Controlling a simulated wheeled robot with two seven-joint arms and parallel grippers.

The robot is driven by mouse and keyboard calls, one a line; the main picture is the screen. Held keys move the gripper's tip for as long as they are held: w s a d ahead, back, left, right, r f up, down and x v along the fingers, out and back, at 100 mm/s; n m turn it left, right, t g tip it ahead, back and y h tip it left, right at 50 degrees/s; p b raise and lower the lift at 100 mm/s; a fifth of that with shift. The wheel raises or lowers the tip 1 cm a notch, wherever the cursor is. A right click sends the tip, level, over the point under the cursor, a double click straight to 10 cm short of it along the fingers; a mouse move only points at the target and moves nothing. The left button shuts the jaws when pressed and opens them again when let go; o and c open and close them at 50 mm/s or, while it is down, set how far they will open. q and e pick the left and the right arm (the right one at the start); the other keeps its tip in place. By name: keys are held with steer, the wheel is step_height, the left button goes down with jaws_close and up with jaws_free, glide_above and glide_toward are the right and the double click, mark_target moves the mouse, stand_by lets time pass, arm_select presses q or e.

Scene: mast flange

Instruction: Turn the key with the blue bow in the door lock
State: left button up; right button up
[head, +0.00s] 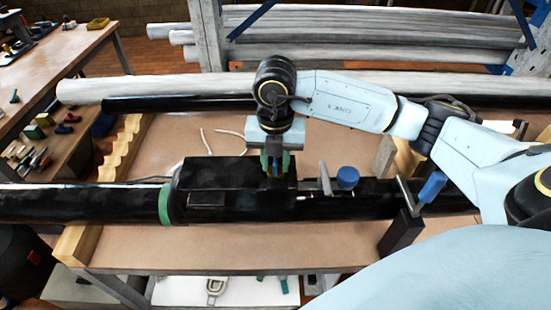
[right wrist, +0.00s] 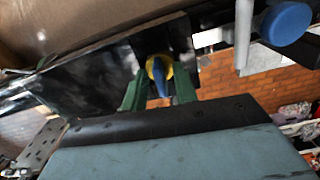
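The key with the blue bow (right wrist: 160,80) shows between my right fingertips in the right wrist view. A yellow ring-shaped part (right wrist: 153,66), perhaps the lock face, surrounds it against a black surface. In the head view, my right gripper (head: 275,168) points down at the front of a black box (head: 225,172) on the dark mast. Its green fingers (right wrist: 159,85) stand on both sides of the bow, with a visible gap, and look open. The lock itself is mostly hidden by the gripper and key. My left gripper is not in view.
The dark mast (head: 80,203) lies across a wooden-topped bench (head: 230,258). Right of the gripper stand a blue round knob (head: 347,177) and a blue-handled clamp (head: 432,187). Pale pipes (head: 180,87) lie behind. A tool table (head: 70,45) is at far left.

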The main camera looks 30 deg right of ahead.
steer(key=shift+r, duration=0.1)
step_height(320, 180, up, 6)
steer(key=p, duration=0.4)
stand_by(0.4)
stand_by(0.4)
